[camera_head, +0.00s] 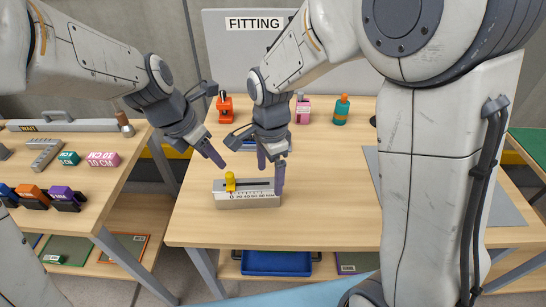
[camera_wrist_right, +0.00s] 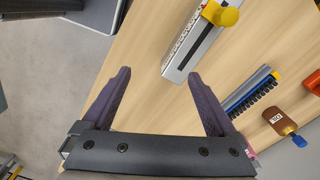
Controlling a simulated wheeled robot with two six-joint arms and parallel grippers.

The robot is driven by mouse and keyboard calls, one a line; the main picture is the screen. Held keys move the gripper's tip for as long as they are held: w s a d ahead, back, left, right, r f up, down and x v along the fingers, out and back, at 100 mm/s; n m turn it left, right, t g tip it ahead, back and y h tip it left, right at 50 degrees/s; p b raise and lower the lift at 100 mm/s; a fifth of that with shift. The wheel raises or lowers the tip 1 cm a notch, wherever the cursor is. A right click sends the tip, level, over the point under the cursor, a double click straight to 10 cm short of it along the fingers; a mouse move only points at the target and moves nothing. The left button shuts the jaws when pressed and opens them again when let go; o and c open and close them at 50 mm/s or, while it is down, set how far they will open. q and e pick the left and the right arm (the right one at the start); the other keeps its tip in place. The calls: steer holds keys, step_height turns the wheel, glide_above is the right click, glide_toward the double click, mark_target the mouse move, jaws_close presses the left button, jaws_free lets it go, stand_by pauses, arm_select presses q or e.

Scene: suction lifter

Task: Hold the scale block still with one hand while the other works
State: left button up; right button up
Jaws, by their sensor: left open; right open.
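The scale block (camera_head: 262,200) is a long pale block with a printed scale and a dark slot on top. It lies near the front edge of the middle table, with a yellow knob (camera_head: 230,180) at its left end. My right gripper (camera_head: 270,170) is open over the block's right end. In the right wrist view, the block (camera_wrist_right: 190,55) reaches between the open fingertips, nearer one finger; I cannot tell whether they touch. My left gripper (camera_head: 208,152) is open and empty, above and left of the block.
An orange-red bottle (camera_head: 224,108), a pink bottle (camera_head: 302,111) and a teal bottle (camera_head: 341,111) stand at the table's back. A grey mat (camera_head: 510,205) lies at the right. A left table (camera_head: 80,185) holds several small blocks. A blue tray (camera_head: 276,263) sits below.

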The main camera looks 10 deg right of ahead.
mark_target(250, 193)
steer(key=w+m, duration=0.1)
steer(key=w+d+f+m, duration=0.1)
steer(key=m, duration=0.1)
steer(key=w+d+f+m, duration=0.1)
steer(key=w, duration=0.1)
steer(key=shift+d+f+m, duration=0.1)
steer(key=shift+m, duration=0.3)
step_height(250, 193, down, 10)
steer(key=shift+f, duration=0.15)
jaws_close()
stand_by(0.7)
